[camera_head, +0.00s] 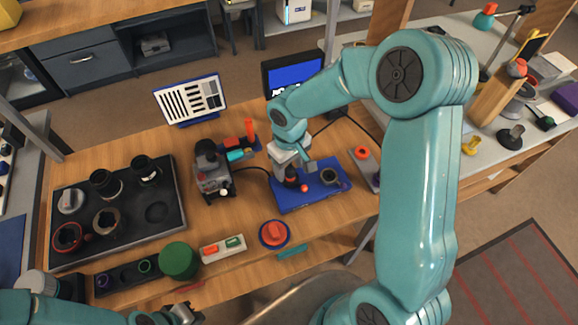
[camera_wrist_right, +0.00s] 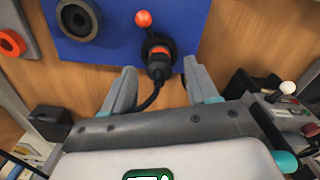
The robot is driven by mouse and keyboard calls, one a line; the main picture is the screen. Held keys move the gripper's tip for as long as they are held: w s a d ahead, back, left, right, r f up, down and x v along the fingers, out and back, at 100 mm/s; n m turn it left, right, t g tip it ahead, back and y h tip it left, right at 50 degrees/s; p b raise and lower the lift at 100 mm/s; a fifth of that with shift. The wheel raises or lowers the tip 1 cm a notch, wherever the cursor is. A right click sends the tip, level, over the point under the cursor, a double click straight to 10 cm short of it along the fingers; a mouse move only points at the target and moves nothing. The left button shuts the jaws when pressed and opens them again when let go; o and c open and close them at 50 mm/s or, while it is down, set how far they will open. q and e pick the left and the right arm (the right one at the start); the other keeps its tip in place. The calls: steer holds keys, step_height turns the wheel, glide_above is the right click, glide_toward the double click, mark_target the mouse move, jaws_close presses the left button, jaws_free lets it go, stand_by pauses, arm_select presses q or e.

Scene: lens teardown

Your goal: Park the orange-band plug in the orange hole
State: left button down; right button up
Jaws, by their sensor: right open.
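The orange-band plug (camera_wrist_right: 158,66) is a dark plug with an orange band and a black cable. It sits at a round black fitting on the blue board (camera_head: 317,197), and shows dark in the head view (camera_head: 291,175). My right gripper (camera_head: 299,167) is over the board, its open fingers on either side of the plug in the wrist view, with gaps visible. The orange-ringed hole (camera_head: 361,152) is in a grey strip right of the board; it also shows at the wrist view's left (camera_wrist_right: 12,43). My left gripper (camera_head: 186,314) is at the bottom edge, its fingers unclear.
A red-knobbed lever (camera_wrist_right: 143,19) stands beside the plug, and a grey ring (camera_wrist_right: 76,20) is on the board. A black tray (camera_head: 118,212) with lens parts is at left. A green cylinder (camera_head: 178,260) and an orange-knobbed disc (camera_head: 274,234) are at the front.

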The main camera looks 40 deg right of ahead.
steer(key=shift+f, duration=0.85)
steer(key=c, duration=0.7)
jaws_close()
steer(key=shift+c, duration=0.9)
jaws_free()
jaws_close()
